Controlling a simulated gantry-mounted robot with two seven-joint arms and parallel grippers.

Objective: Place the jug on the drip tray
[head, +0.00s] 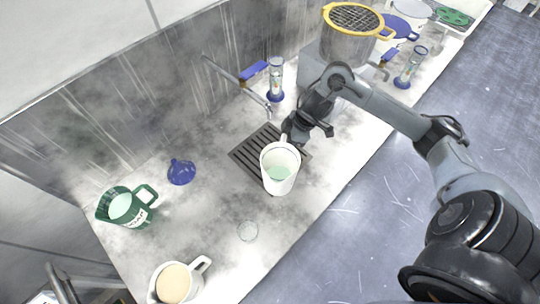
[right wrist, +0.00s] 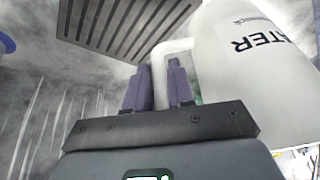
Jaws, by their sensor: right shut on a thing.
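The white jug (head: 279,183) holds pale green liquid and looks upright. In the right wrist view, the jug (right wrist: 245,75) shows dark lettering on its side. My right gripper (head: 288,136) is shut on the jug's handle, which passes between the fingers (right wrist: 160,80) in the wrist view. The dark slatted drip tray (head: 246,151) lies on the worktop under the tap. The jug overlaps its front part in the head view; whether its base touches the tray is hidden. The tray (right wrist: 125,27) also shows at the top of the wrist view. My left gripper is not in view.
A tap (head: 240,82) reaches over the tray from the wall. A steel pot (head: 345,47) is behind right.

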